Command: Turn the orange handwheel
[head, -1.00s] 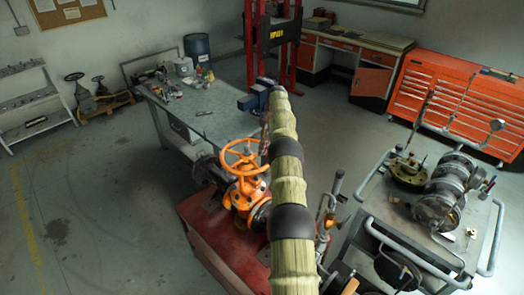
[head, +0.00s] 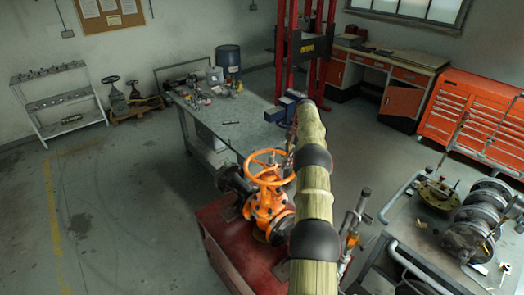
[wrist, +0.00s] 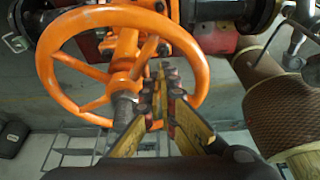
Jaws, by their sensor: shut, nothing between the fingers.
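The orange handwheel (head: 266,166) sits on top of an orange gate valve (head: 268,205) in the head view, left of my arm. In the wrist view the handwheel (wrist: 121,76) fills the upper left, with its rim, spokes and hub showing. My gripper (wrist: 160,88) has its fingers together with nothing between them. In the wrist picture the fingertips overlap the wheel's lower right opening, between hub and right rim. I cannot tell whether they touch the wheel. In the head view my arm hides most of the gripper.
The valve stands on a red stand (head: 222,232). A grey workbench (head: 240,132) is behind it. A metal trolley (head: 420,250) with machine parts stands close on the right. The floor at left is open.

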